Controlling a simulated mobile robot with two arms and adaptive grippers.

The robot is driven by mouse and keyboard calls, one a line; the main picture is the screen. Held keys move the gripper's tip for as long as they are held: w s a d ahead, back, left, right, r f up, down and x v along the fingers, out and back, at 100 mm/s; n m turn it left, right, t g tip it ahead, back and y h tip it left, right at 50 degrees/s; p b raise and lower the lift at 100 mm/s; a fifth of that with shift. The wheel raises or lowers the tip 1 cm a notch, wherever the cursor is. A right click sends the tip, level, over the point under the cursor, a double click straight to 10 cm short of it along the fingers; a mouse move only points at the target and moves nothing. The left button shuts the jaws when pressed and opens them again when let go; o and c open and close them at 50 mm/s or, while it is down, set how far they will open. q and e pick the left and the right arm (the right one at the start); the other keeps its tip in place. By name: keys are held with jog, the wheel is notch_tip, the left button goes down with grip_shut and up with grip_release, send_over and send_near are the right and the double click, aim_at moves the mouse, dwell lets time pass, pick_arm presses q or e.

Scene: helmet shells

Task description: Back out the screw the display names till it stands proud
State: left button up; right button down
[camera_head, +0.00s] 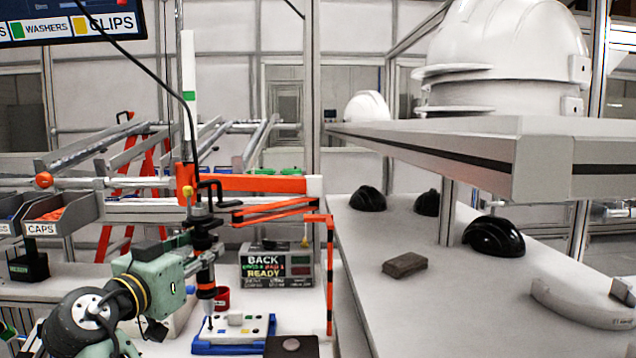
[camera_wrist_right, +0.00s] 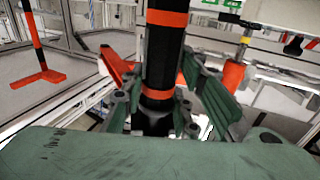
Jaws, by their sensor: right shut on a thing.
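My right gripper (camera_head: 207,254) is shut on an upright black power screwdriver (camera_head: 206,276) with orange bands. In the right wrist view its green fingers (camera_wrist_right: 156,112) close on both sides of the black, orange-banded shaft (camera_wrist_right: 163,58). The driver's thin bit points down at the left part of a white-topped blue fixture (camera_head: 250,347); I cannot tell whether it touches a screw. Small coloured spots and white blocks show on the fixture. The display (camera_head: 276,262) behind it reads "BACK" and "READY"; its coloured middle line is too small to read surely.
A red cup (camera_head: 222,298) stands close behind the driver. An orange-and-black post (camera_head: 329,280) rises right of the fixture. A dark block with a round pad (camera_head: 291,346) sits at the front. A grey bench (camera_head: 365,240) with black shells is at right; parts bins are at left.

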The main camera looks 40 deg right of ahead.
aim_at(195, 225)
jog(key=shift+f, duration=0.45)
jog(key=shift+w+d+r+p, duration=0.15)
jog(key=shift+r+p, duration=0.25)
jog(key=shift+r, duration=0.2)
jog(key=shift+w+a+r+p, duration=0.1)
jog(key=shift+r+p, duration=0.3)
jog(key=shift+r, duration=0.15)
jog(key=shift+r+p, duration=0.9)
jog(key=shift+r, duration=1.05)
